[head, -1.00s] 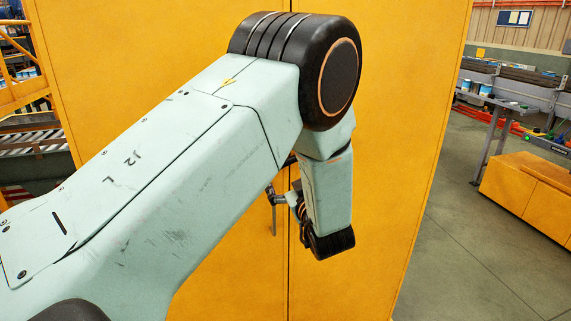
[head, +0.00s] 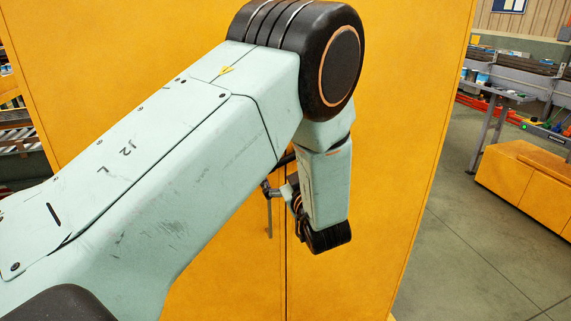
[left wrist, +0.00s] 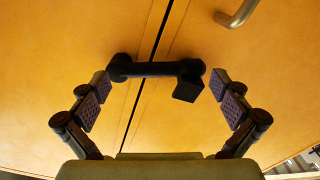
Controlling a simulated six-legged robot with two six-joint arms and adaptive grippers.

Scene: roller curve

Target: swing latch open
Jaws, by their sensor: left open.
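The latch (left wrist: 155,69) is a dark bar with a rounded knob at each end and a dark block at its right end. In the left wrist view it lies across the seam between two yellow cabinet doors (left wrist: 60,30). My left gripper (left wrist: 164,86) is open, with one finger to the left of the latch and one to the right. Neither finger visibly grips it. In the head view my left arm reaches to the cabinet (head: 390,130) front, and its wrist hides most of the gripper and latch. My right gripper is not in view.
A grey metal handle (left wrist: 238,12) is on one door near the latch. Right of the cabinet is open concrete floor (head: 440,260), with a low orange cabinet (head: 520,185) and a grey workbench (head: 495,100) beyond.

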